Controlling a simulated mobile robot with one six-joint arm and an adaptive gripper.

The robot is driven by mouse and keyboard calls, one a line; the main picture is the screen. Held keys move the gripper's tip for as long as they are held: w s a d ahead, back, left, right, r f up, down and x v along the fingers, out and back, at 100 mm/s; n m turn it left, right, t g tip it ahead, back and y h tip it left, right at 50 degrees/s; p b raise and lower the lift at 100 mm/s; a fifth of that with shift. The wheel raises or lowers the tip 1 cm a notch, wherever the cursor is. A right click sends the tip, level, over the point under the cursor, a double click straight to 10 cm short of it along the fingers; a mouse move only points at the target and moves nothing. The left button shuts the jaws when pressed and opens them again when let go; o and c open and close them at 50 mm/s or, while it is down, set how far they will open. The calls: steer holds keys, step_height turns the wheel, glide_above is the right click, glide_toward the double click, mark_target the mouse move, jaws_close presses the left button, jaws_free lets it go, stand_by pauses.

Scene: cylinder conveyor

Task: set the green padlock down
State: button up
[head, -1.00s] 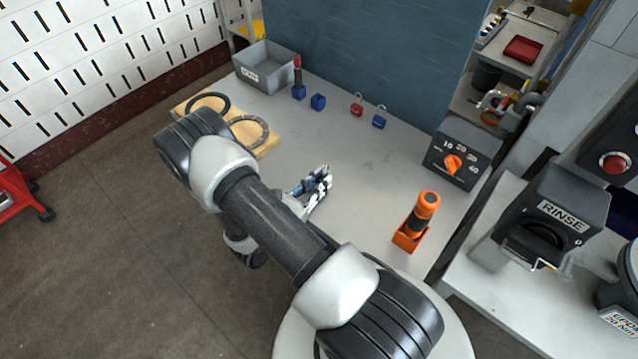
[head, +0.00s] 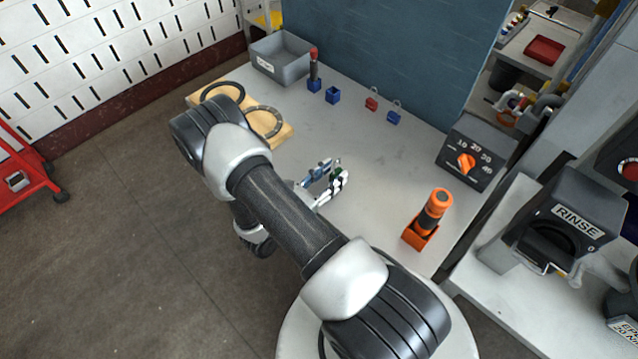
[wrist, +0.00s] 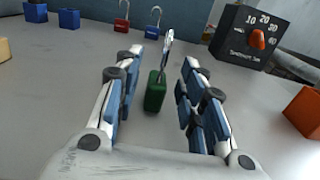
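The green padlock (wrist: 155,93) stands upright on the grey table (wrist: 60,110), with its metal shackle pointing up. In the wrist view it is between the two blue-padded fingers of my gripper (wrist: 160,72), with a visible gap on each side. My gripper is open and holds nothing. In the head view my gripper (head: 330,178) is low over the near part of the table, and a small bit of the green padlock (head: 337,171) shows between its fingers.
A red padlock (head: 371,104) and a blue padlock (head: 393,118) stand farther back. The timer box (head: 475,154) and an orange holder (head: 420,238) with a tool are to the right. A wooden board with rings (head: 284,134) lies left. The table's middle is clear.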

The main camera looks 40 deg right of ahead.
steer(key=s+a+p, duration=0.1)
steer(key=s+a, duration=0.1)
steer(key=a, duration=1)
steer(key=s+r+m+g+y, duration=0.35)
steer(key=r+m, duration=0.25)
steer(key=r, duration=0.2)
steer(key=s+r+m+g+y, duration=0.25)
steer(key=r+m+y, duration=0.2)
steer(key=r, duration=0.35)
steer(key=s+a+r+m+t+y, duration=0.3)
steer(key=a+r+m+t+y, duration=0.1)
steer(key=r, duration=0.3)
steer(key=s+a+r+m+t+y, duration=0.3)
steer(key=a+r+m+t+y, duration=0.1)
steer(key=r, duration=0.3)
steer(key=shift+s+a+m+y, duration=0.3)
steer(key=shift+a+m+y, duration=0.25)
steer(key=shift+a+y, duration=0.35)
steer(key=shift+r, duration=0.1)
steer(key=shift+d, duration=0.2)
steer(key=shift+c, duration=0.4)
